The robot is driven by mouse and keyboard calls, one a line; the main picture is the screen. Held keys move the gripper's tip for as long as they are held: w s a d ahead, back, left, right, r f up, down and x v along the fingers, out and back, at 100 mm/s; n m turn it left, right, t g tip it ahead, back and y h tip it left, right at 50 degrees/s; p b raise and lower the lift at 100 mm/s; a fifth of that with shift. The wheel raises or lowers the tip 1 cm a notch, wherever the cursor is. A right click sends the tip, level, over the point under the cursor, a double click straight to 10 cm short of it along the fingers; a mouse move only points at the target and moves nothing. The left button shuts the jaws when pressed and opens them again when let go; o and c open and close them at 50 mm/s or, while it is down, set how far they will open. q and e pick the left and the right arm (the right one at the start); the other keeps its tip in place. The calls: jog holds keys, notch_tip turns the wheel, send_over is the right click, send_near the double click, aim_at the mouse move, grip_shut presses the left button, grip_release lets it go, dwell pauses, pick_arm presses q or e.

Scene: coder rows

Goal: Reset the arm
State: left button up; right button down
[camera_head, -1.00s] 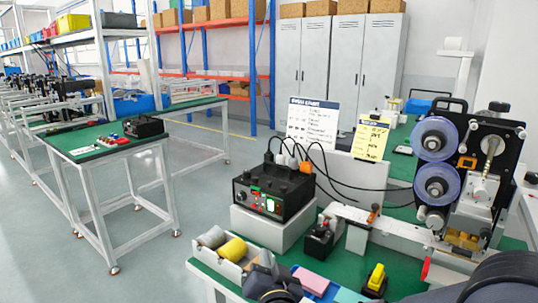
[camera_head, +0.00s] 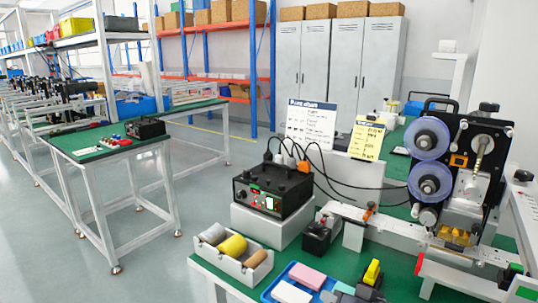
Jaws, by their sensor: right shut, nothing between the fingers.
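My left gripper is out of view.
A blue tray (camera_head: 270,293) with pink and white blocks lies at the front of the green bench. A rack of rolls (camera_head: 216,254), a black power unit (camera_head: 273,191) and a reel machine (camera_head: 466,150) stand around it. Open floor lies left.

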jog(key=s+d+f+g+h, duration=0.1)
jog(key=s+d+f+g, duration=0.25)
jog(key=s, duration=0.55)
jog(key=s+d+f+g+h, duration=0.1)
jog(key=s+d+f+g, duration=0.15)
jog(key=s+d, duration=0.45)
notch_tip(320, 180, up, 13)
jog(key=s+a+p, duration=0.2)
jog(key=p, duration=1.1)
jog(key=shift+f+p, duration=0.2)
jog(key=shift+p, duration=0.1)
